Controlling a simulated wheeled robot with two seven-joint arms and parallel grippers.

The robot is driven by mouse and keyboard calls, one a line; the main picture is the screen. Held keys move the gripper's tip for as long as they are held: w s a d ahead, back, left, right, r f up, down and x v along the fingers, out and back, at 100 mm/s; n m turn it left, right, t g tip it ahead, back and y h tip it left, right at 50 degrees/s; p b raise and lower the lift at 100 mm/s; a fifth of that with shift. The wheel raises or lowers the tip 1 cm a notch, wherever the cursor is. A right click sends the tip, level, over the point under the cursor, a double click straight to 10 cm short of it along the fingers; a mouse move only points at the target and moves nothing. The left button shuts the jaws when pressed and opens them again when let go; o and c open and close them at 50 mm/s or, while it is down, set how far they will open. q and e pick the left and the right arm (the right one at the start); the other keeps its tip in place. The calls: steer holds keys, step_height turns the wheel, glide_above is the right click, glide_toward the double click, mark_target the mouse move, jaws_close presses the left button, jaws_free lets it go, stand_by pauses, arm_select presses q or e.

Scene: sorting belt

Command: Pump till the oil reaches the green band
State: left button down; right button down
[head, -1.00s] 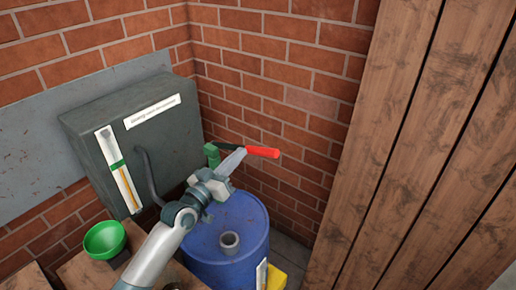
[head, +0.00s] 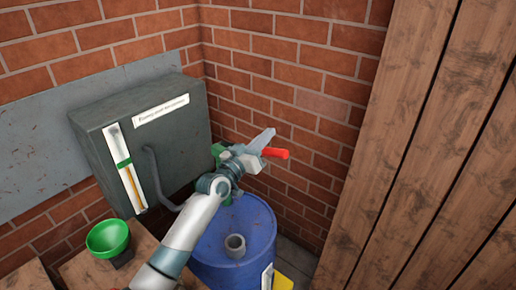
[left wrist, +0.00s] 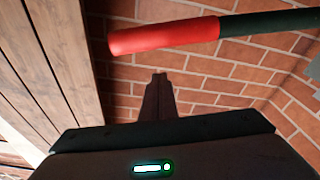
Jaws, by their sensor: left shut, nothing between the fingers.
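The pump's lever has a red grip (head: 277,153) and a green bracket (head: 218,151) above the blue drum (head: 255,232). My left gripper (head: 266,137) is shut and empty, beside the lever and overlapping part of it in the head view. In the left wrist view the red grip (left wrist: 165,36) and its dark rod cross in front of the shut fingertips (left wrist: 158,78); contact cannot be told. The dark grey tank (head: 185,135) carries a white sight gauge (head: 113,142) with a green band (head: 123,163). Amber oil (head: 135,187) stands below the band. My right gripper is not in view.
A green funnel (head: 108,237) stands on a wooden surface at lower left. A dark hose (head: 154,175) runs by the tank. A yellow object (head: 283,282) sits beside the drum. Brick walls stand behind, and wooden planks (head: 420,150) close off the right.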

arm_select(q)
steer(key=shift+s+d+f+b, duration=0.1)
steer(key=shift+s+f+b, duration=0.25)
steer(key=shift+f, duration=0.6)
steer(key=shift+s+d+f+b, duration=0.15)
steer(key=shift+s+f, duration=0.25)
steer(key=shift+f, duration=0.55)
steer(key=shift+a, duration=0.1)
